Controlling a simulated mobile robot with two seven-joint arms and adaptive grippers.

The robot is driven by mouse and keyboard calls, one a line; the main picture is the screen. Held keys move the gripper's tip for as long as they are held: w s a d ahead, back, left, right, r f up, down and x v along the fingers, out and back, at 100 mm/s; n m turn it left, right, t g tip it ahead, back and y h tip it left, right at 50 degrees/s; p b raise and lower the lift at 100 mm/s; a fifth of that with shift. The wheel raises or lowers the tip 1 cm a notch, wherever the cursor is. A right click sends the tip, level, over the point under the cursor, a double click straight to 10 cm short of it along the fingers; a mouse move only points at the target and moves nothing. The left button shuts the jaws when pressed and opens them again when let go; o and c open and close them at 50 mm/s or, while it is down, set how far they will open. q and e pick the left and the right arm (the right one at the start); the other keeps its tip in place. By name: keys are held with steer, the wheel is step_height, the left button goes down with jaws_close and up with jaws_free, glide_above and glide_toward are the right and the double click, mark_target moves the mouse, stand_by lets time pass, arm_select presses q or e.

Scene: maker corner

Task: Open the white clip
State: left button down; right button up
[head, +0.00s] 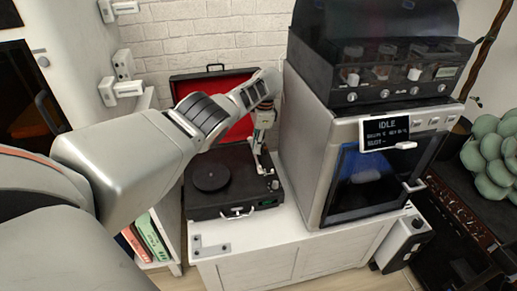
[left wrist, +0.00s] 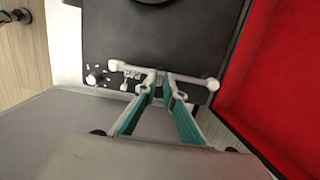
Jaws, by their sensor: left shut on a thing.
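A black turntable (head: 222,203) with a dark platter (head: 210,172) stands on a white cabinet, its red-lined lid (head: 212,80) open behind it. A white tonearm (left wrist: 199,80) lies along the turntable's right side and spans the left wrist view. My left gripper (left wrist: 160,78) reaches down at the middle of this arm. Its teal fingers are shut on a small white part there, apparently the white clip (left wrist: 147,89), mostly hidden by the fingertips. The left gripper (head: 262,152) also shows in the head view, above the turntable's right edge. My right gripper is not in view.
A large grey machine (head: 322,150) with an "IDLE" display stands close on the right of the turntable. A shelf with books (head: 150,237) is at the left. The cabinet's front top (head: 270,232) is mostly clear. A plant (head: 490,150) stands far right.

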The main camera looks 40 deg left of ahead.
arm_select(q)
steer(key=shift+d+f+g+y+b, duration=0.1)
steer(key=shift+f+g+y+b, duration=0.2)
steer(key=shift+b, duration=0.2)
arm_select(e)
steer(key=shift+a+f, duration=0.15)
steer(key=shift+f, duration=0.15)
arm_select(q)
steer(key=shift+r, duration=0.1)
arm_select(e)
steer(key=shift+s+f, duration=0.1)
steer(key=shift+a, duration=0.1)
arm_select(q)
steer(key=shift+r, duration=0.1)
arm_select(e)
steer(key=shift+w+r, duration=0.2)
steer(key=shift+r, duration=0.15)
arm_select(q)
steer(key=c, duration=2.1)
jaws_free()
steer(key=shift+c, duration=0.2)
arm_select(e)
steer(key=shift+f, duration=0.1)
arm_select(q)
steer(key=shift+w+r, duration=0.1)
